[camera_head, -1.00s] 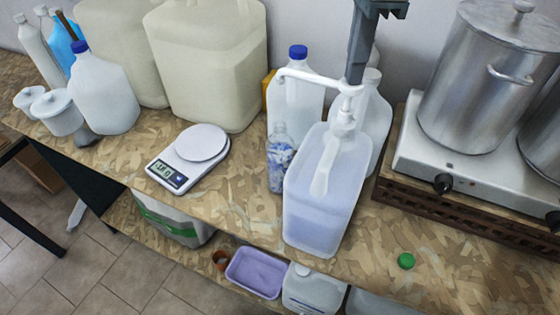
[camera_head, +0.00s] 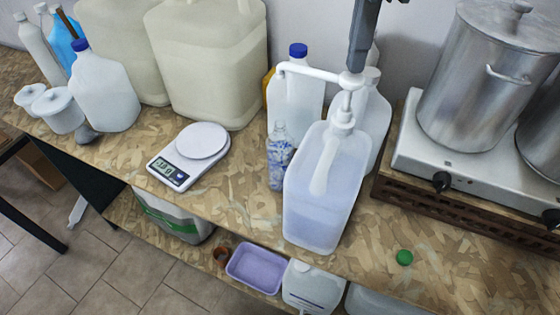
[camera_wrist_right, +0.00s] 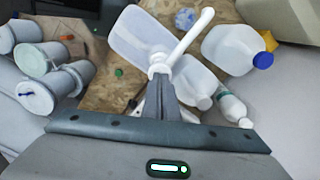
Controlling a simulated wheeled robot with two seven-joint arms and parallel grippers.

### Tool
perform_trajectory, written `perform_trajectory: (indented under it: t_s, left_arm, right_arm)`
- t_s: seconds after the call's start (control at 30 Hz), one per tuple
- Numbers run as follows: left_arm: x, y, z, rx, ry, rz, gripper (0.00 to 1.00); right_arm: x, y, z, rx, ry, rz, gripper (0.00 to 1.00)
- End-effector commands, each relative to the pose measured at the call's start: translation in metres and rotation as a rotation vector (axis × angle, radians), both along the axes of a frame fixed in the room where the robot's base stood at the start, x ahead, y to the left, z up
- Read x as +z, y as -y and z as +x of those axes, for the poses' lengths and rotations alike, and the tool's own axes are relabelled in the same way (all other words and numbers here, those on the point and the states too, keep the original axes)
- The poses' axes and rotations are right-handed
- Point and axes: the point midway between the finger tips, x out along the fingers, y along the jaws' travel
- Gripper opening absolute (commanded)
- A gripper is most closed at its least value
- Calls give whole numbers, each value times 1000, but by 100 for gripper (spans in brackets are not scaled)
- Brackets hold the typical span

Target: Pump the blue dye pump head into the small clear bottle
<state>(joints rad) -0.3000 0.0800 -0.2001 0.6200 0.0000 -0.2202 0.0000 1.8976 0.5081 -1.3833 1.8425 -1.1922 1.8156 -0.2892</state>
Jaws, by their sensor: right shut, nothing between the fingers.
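The large translucent jug (camera_head: 318,205) of pale blue liquid stands at the counter's front edge. Its white pump head (camera_head: 318,72) is raised, with the stem showing below it. The spout points left, above the small clear bottle (camera_head: 280,165). That bottle stands upright beside the jug, its open neck below the spout tip. My right gripper (camera_head: 356,68) is shut and empty, fingertips down at the top of the pump head; contact looks likely. In the right wrist view, the pump head (camera_wrist_right: 192,34) lies just beyond the fingertips. My left gripper is not in view.
A kitchen scale (camera_head: 190,155) stands to the left, with bare counter around it. A green cap (camera_head: 404,257) lies at the front right. Jugs (camera_head: 298,95) stand behind the pump. A steel pot (camera_head: 475,90) sits on a hot plate (camera_head: 425,160) to the right.

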Motion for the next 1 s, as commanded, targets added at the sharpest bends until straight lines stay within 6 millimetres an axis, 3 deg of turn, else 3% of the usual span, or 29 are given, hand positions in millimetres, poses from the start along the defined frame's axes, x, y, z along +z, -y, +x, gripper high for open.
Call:
perform_trajectory:
  t_s: [1.0]
  left_arm:
    - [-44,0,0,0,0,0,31]
  right_arm:
    - [-52,0,0,1,-2,-1,0]
